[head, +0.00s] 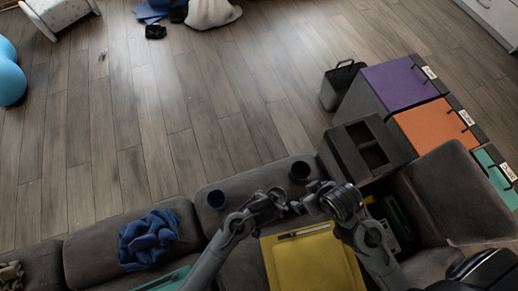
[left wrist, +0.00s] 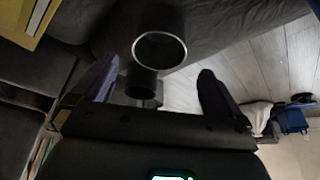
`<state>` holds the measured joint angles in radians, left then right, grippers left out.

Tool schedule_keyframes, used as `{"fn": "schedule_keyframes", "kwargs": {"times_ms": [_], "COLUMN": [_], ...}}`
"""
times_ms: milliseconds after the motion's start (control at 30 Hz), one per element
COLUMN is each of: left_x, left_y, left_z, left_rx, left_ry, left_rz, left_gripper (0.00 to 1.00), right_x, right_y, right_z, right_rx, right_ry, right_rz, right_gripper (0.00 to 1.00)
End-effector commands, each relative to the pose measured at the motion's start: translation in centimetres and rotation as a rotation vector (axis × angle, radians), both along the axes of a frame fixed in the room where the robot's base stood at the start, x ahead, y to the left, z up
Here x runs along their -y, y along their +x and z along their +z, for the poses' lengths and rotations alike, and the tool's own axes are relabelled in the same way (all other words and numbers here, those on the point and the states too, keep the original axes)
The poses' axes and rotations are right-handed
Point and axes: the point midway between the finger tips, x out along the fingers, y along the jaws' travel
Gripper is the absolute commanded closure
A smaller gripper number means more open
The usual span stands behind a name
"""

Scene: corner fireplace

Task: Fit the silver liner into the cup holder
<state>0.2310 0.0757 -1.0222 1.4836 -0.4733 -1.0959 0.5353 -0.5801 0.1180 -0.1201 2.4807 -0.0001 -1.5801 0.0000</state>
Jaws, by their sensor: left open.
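In the left wrist view a dark cylinder with a bright silver rim (left wrist: 160,50), which looks like the liner, lies between and beyond my open fingertips. A darker cylinder (left wrist: 142,84) shows just below it in the picture. In the head view a dark round cup (head: 300,171) stands on the sofa's far edge; I cannot tell which of the two cylinders it is. My left gripper (head: 272,205) is just nearer than this cup, and it also shows open in the left wrist view (left wrist: 158,75). My right gripper (head: 314,196) is close to the cup's right; its fingers are unclear.
A yellow tray (head: 312,264) lies below the grippers. A grey compartment box (head: 345,158) and coloured drawer units (head: 400,80) stand at right. The wooden floor beyond is mostly clear.

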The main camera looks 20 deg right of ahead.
Motion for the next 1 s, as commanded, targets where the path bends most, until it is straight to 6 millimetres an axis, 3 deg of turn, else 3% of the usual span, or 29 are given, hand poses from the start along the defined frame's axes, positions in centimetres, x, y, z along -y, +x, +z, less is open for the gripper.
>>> {"fn": "schedule_keyframes", "kwargs": {"times_ms": [200, 333, 467, 533, 700, 833, 1000], "left_x": [-0.6, -3.7, -10.8, -15.6, -26.4, -31.6, -34.3], "left_y": [0.0, 0.7, 1.3, 1.0, -1.8, -4.0, -5.3], "left_z": [2.0, 5.1, 8.2, 9.6, 12.6, 14.4, 15.7], "left_rx": [-0.006, -0.014, -0.025, -0.033, -0.048, -0.052, -0.052], "left_ry": [-0.04, -0.086, -0.096, -0.079, -0.007, 0.043, 0.074], "left_rz": [0.062, 0.198, 0.389, 0.492, 0.692, 0.778, 0.821], "left_gripper": [0.0, 0.0, 0.0, 0.0, 0.0, 0.0, 0.0], "right_x": [0.1, 0.2, 0.2, 0.2, 0.1, 0.0, -0.1], "right_y": [0.0, 0.0, 0.0, 0.0, 0.0, 0.0, 0.0], "right_z": [0.2, 0.1, 0.1, 0.1, 0.1, 0.1, 0.1], "right_rx": [0.0, -0.001, -0.001, -0.001, -0.001, -0.001, -0.001], "right_ry": [-0.007, -0.007, -0.007, -0.007, -0.004, 0.0, 0.002], "right_rz": [0.004, 0.004, 0.004, 0.004, 0.003, 0.001, -0.001], "right_gripper": [0.0, 0.0, 0.0, 0.0, 0.0, 0.0, 0.0]}}
